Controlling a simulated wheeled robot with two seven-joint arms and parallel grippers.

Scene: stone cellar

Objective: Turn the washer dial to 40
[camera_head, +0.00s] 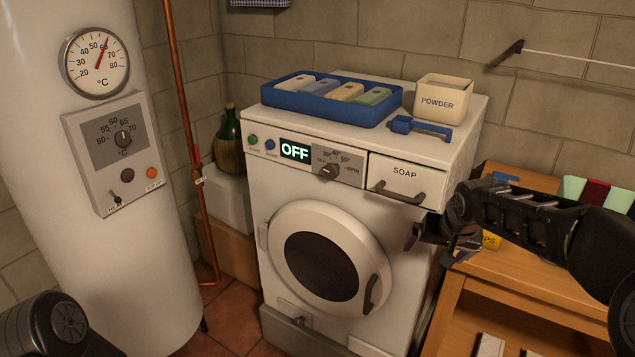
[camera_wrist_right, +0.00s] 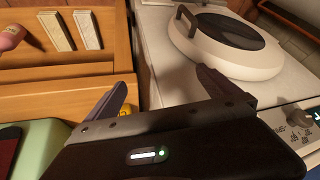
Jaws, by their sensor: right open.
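The white washer (camera_head: 256,215) stands against the stone wall. Its grey dial (camera_head: 329,172) sits on the front panel, right of a display (camera_head: 295,150) that reads OFF. Small numbers arc above the dial, including what looks like 40; its pointer is too small to read. The dial also shows in the right wrist view (camera_wrist_right: 301,118), at the right edge. My right gripper (camera_head: 430,249) is open and empty, in front of the washer's right side, below the soap drawer (camera_head: 408,178) and apart from the dial. My left gripper is not in view; only part of my left arm shows.
A blue tray (camera_head: 290,99) of packets, a powder box (camera_head: 444,98) and a blue brush-like object (camera_head: 420,130) stand on the washer. A wooden bench (camera_head: 520,272) is close at right. A boiler (camera_head: 150,250) with its own dial (camera_head: 123,138) stands left.

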